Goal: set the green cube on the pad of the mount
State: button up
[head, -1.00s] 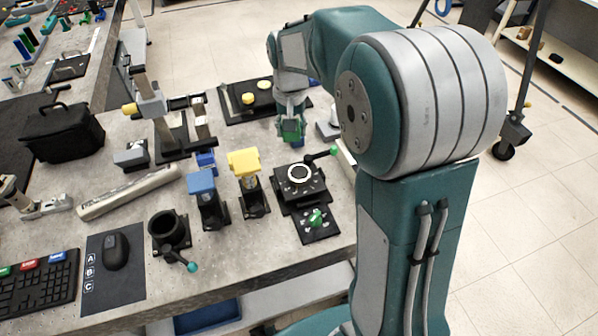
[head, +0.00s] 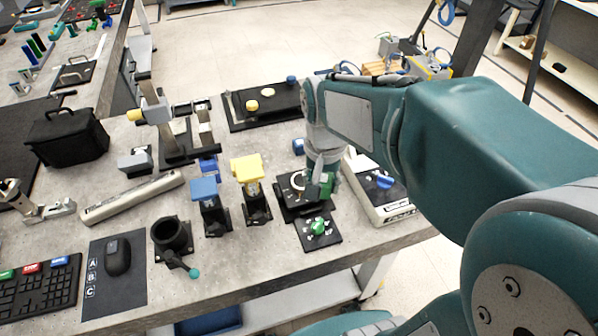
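My gripper (head: 322,172) points down at the right side of a black mount. It appears shut on the green cube (head: 326,186), which shows small and partly covered by the fingers. The black mount (head: 287,203) carries a round white ring (head: 298,181) around a darker centre, which I take for its pad. The gripper and cube hide the right part of the mount. The cube looks just right of the ring, and I cannot tell whether it touches the mount.
A black plate with a green knob (head: 319,226) lies in front of the mount. A yellow-topped post (head: 247,170) and a blue-topped post (head: 204,188) stand to the left. A white device with a blue knob (head: 385,182) sits to the right. A black tray (head: 285,112) lies behind.

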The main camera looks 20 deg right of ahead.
jog(key=w+f, duration=0.4)
jog(key=w, duration=0.5)
send_over(302, 180)
notch_tip(302, 180, down, 6)
jog(key=shift+s+r, duration=0.15)
jog(key=shift+r, duration=0.05)
jog(key=shift+w+f, duration=0.2)
jog(key=shift+f, duration=1.5)
jog(key=shift+f, duration=0.1)
jog(key=o, duration=1.2)
jog(key=shift+c, duration=0.2)
